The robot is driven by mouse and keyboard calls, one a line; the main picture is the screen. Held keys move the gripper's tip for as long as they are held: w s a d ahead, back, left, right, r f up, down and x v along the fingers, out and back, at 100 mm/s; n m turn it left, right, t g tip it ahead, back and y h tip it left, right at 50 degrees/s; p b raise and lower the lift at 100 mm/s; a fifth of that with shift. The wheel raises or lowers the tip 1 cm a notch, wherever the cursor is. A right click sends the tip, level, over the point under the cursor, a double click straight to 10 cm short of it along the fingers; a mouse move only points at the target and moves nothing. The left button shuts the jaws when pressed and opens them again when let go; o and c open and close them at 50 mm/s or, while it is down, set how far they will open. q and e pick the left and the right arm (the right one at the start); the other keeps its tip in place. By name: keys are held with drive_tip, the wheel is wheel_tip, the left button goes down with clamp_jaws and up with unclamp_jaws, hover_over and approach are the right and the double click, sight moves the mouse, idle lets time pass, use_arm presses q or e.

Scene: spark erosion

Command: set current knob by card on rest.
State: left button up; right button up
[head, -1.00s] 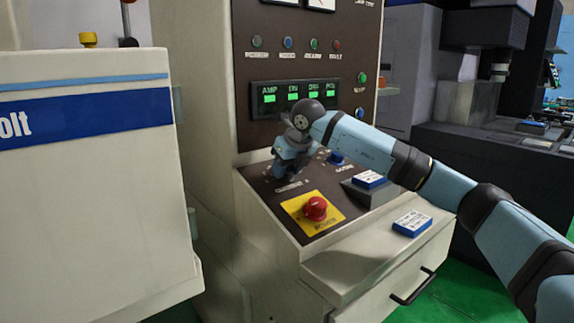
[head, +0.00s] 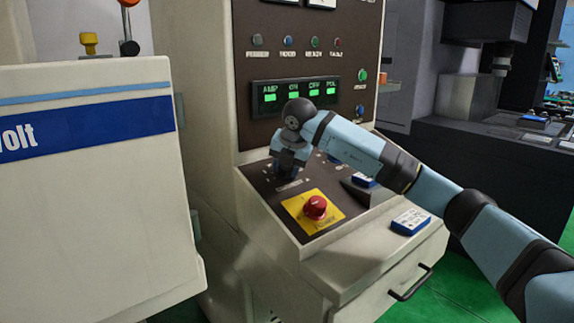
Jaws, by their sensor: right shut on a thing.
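My right gripper (head: 286,168) points down onto the sloped control panel (head: 258,178) and is shut on the current knob, just above the panel's printed label. The gripper and wrist hide most of the knob, so its pointer and setting cannot be read. A blue-edged white card (head: 363,181) lies on the dark sloped rest (head: 372,194) right of the panel, partly covered by my right forearm. Its print is too small to read. My left gripper is not in view.
A red emergency button (head: 315,207) on a yellow plate sits close in front of the gripper. A green-lit display (head: 298,93) is behind the wrist. A cream cabinet (head: 95,220) stands at the left.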

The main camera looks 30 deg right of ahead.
drive_tip(key=shift+m, duration=0.9)
drive_tip(key=o, duration=0.9)
drive_tip(key=shift+o, duration=0.2)
